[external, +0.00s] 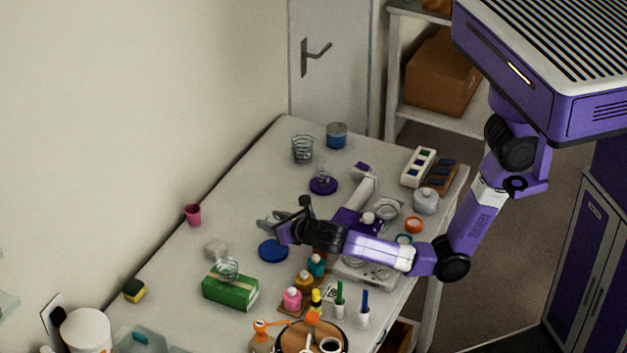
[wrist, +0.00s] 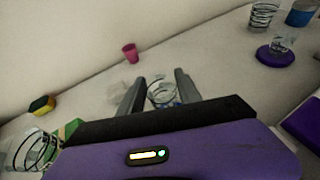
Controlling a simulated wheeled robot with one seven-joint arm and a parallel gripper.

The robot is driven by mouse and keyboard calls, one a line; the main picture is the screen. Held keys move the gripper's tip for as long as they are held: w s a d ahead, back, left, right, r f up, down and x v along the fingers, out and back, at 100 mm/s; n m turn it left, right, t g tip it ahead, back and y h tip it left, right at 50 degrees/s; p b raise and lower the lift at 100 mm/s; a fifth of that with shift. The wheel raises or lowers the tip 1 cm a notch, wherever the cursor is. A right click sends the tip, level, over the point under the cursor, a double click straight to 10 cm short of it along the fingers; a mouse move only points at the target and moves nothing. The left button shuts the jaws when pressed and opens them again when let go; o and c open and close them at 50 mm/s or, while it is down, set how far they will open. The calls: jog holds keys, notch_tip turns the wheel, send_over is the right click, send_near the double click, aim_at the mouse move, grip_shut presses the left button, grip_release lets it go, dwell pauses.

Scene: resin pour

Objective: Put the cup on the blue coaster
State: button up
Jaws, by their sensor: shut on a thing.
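My gripper (external: 270,221) is shut on a clear glass cup. In the wrist view the cup (wrist: 162,93) sits between the two grey fingers (wrist: 159,90), with its round rim facing up. In the external view the fingers and wrist mostly hide the cup. The blue coaster (external: 273,250) lies flat and bare on the table, just below my gripper in the picture. In the wrist view a bluish tint shows through the cup's lower part; I cannot tell whether it is the coaster. The height of the cup above the table is unclear.
Another clear cup (external: 229,268) stands on a green box (external: 232,292). A glass item stands on a purple coaster (external: 323,186). A pink cup (external: 193,214) is near the wall. Bottles (external: 292,298) and pens crowd the front. The table's left middle is fairly clear.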

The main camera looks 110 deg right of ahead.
jog(key=shift+f, duration=2.6)
jog(key=o, duration=1.3)
jog(key=shift+f, duration=0.15)
jog(key=shift+r, duration=0.2)
jog(key=v, duration=1.2)
